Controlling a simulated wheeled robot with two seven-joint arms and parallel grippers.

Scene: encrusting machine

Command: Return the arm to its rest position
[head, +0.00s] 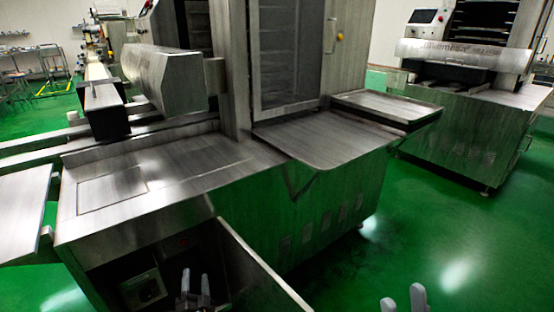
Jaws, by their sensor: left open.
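My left gripper (195,284) shows at the bottom edge, left of centre, with its two fingers pointing up and a gap between them. It is open and empty, in front of the dark open compartment of the steel machine (150,215). My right gripper (403,299) shows at the bottom edge, right of centre, over the green floor. Its two fingertips stand apart with nothing between them. Both arms are mostly out of the picture below.
The machine's compartment door (258,270) stands open just right of my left gripper. A grey box (150,288) sits inside the compartment. A steel tray (325,138) juts from the machine. A second machine (470,125) stands at the right. Green floor (450,235) is clear at the lower right.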

